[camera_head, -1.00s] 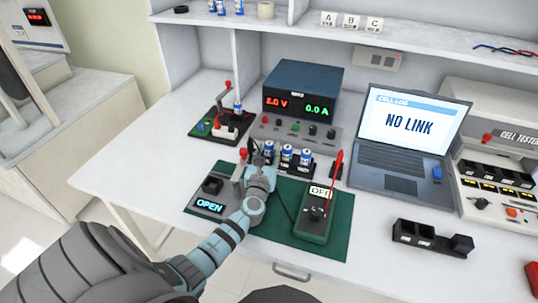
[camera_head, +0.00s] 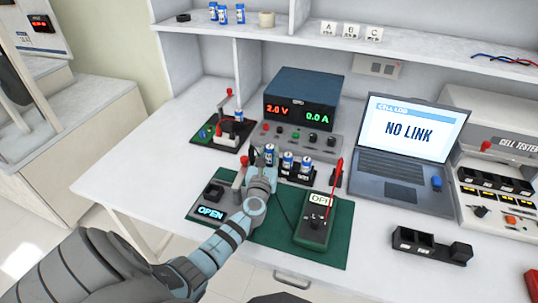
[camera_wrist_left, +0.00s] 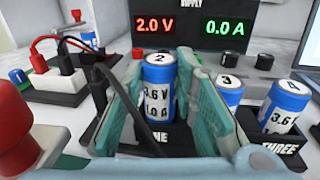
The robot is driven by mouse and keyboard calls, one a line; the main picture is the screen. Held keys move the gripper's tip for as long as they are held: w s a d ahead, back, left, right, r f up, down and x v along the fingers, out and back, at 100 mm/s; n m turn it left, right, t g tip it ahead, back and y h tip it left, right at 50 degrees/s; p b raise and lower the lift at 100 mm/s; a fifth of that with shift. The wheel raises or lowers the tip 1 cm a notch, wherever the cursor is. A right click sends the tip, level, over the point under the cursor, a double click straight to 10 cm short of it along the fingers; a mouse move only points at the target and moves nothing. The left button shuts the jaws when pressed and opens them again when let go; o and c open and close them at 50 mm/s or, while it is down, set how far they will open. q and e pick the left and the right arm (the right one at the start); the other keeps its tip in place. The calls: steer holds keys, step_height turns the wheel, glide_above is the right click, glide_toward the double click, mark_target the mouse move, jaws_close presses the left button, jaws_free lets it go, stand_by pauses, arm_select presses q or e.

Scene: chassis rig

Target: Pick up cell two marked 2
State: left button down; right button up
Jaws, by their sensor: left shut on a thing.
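Cell two (camera_head: 268,151) is a blue and white cylinder with a 2 on its top, standing upright at the left end of a black rack (camera_head: 297,177). In the left wrist view cell two (camera_wrist_left: 158,88) stands between the teal fingers of my left gripper (camera_wrist_left: 165,105), which is shut on it. In the head view my left gripper (camera_head: 263,172) partly covers the cell's lower part. Cells 3 (camera_head: 287,160) and 4 (camera_head: 306,164) stand just to the right in the rack. I cannot tell whether cell two is clear of its slot. My right gripper is not in view.
The power supply (camera_head: 303,98) stands behind the rack, reading 2.0 V and 0.0 A. A red-knobbed lever (camera_head: 242,172) is close left of my gripper. A meter with a red probe (camera_head: 314,232) is in front right, and a laptop (camera_head: 410,145) is further right.

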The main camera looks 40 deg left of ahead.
arm_select(q)
step_height(320, 180, up, 26)
steer(key=p, duration=1.6)
steer(key=shift+r, duration=0.15)
